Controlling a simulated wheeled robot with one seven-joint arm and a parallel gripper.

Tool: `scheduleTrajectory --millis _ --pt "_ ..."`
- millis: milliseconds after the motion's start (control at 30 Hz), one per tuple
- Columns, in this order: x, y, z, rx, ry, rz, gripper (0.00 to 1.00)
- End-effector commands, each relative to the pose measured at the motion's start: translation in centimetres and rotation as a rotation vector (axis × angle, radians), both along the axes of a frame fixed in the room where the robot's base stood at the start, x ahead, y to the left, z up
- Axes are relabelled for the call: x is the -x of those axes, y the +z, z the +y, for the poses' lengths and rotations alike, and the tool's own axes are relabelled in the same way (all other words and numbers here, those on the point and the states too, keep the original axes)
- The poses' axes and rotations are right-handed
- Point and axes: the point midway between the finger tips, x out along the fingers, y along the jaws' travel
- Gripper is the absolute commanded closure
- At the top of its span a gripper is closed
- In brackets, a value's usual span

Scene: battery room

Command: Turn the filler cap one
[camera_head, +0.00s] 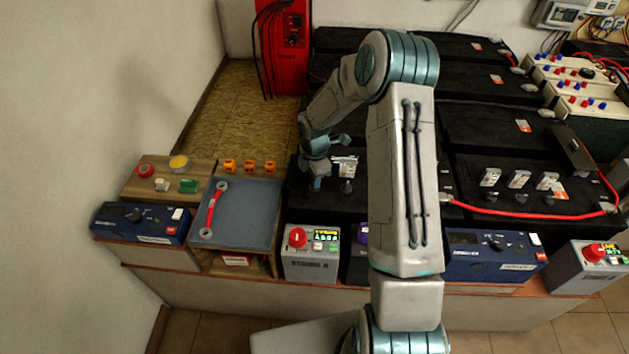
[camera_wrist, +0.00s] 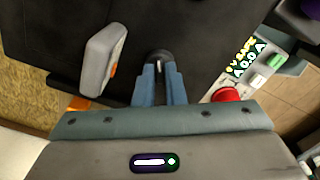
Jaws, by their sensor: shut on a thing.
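My gripper (camera_head: 317,183) is low over the left front black battery (camera_head: 300,208). In the wrist view its two blue fingers (camera_wrist: 159,78) are shut on a small dark round cap with a light mark, which I take to be filler cap one (camera_wrist: 158,56). The fingers hide part of the cap. In the head view the cap itself is hidden by the fingers. Another dark cap (camera_head: 347,187) stands just to the right. Whether the held cap has turned cannot be told.
A grey upright block (camera_wrist: 106,53) stands left of the fingers in the wrist view. A grey control box with a red knob (camera_head: 297,238) is in front of the battery.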

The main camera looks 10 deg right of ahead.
Motion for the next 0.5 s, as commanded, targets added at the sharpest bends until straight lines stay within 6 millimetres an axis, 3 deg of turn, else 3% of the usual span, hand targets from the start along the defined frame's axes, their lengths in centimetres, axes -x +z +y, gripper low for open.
scheduleTrajectory --millis 500 --pt "-0.15 -0.01 0.03 -0.001 -0.407 -0.005 1.0"
